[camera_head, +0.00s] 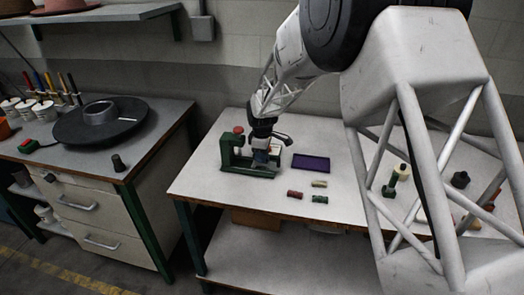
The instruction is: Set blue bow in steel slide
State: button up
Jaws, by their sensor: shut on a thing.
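My gripper (263,151) is down at the green press (232,158) on the white-topped table. It is shut on a small blue-grey thing (260,157), which looks like the blue bow, though it is too small to be sure. The held thing is just above or at the press's base; I cannot tell whether it touches. The steel slide cannot be made out clearly; the gripper and press partly hide that spot. The press has a red knob on top.
A dark purple tray (311,163) lies right of the press. Small red (295,194), green (320,199) and cream (319,184) pieces lie in front. A green stand with a cream top (398,175) is farther right.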

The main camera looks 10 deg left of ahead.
jog(key=shift+f, duration=0.55)
jog(key=shift+f, duration=0.6)
dwell(1.7)
jog(key=o, duration=1)
jog(key=shift+r, duration=3.95)
